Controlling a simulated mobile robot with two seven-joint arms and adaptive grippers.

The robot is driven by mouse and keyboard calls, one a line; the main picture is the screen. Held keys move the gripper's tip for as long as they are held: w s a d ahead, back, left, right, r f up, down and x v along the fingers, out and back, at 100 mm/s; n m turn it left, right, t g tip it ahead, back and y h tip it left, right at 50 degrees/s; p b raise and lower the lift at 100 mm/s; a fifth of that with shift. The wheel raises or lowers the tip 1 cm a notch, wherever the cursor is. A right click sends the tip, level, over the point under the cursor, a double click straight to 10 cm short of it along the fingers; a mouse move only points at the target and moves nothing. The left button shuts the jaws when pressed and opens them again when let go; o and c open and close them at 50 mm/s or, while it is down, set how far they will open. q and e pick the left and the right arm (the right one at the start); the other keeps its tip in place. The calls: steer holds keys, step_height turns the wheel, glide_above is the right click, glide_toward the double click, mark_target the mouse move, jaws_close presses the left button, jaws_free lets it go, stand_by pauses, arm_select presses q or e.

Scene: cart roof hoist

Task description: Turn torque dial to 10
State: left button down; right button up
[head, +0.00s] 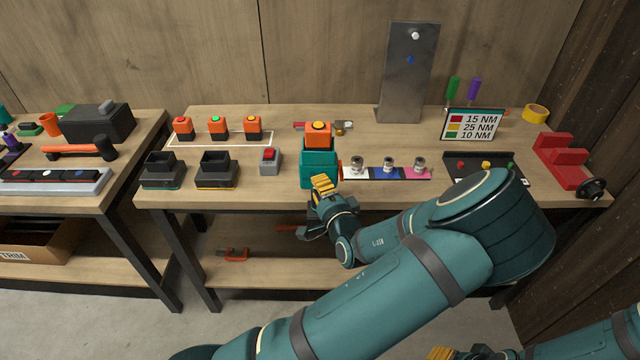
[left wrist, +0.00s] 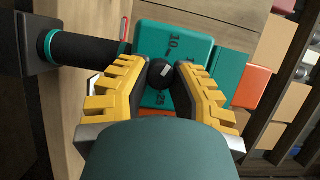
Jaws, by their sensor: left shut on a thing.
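The torque dial (left wrist: 161,73) is a black knob with a pale mark on the teal face of the torque tool (left wrist: 183,42). A "10" is printed above the knob and a "25" below it; which number the mark points at is hard to tell. My left gripper (left wrist: 174,78) is shut on the knob, with a yellow finger on each side. In the head view the teal tool (head: 319,170) stands at the bench's front edge with an orange block (head: 318,135) on top. My left gripper (head: 324,188) is in front of it and hides the dial there. My right gripper (head: 455,354) is cut off at the bottom edge.
A sign (head: 472,125) lists 15, 25 and 10 NM beside red, yellow and green squares. Right of the tool is a coloured strip (head: 374,174) with sockets. A grey box with a red button (head: 270,160) and black holders (head: 216,170) stand to its left.

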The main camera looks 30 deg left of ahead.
arm_select(q)
steer(key=shift+n, duration=0.5)
steer(key=shift+p, duration=0.3)
steer(key=c, duration=0.7)
jaws_free()
steer(key=shift+c, duration=0.2)
steer(key=v, duration=1.2)
steer(key=shift+r, duration=0.35)
steer(key=shift+f+h, duration=0.1)
steer(key=shift+h, duration=0.2)
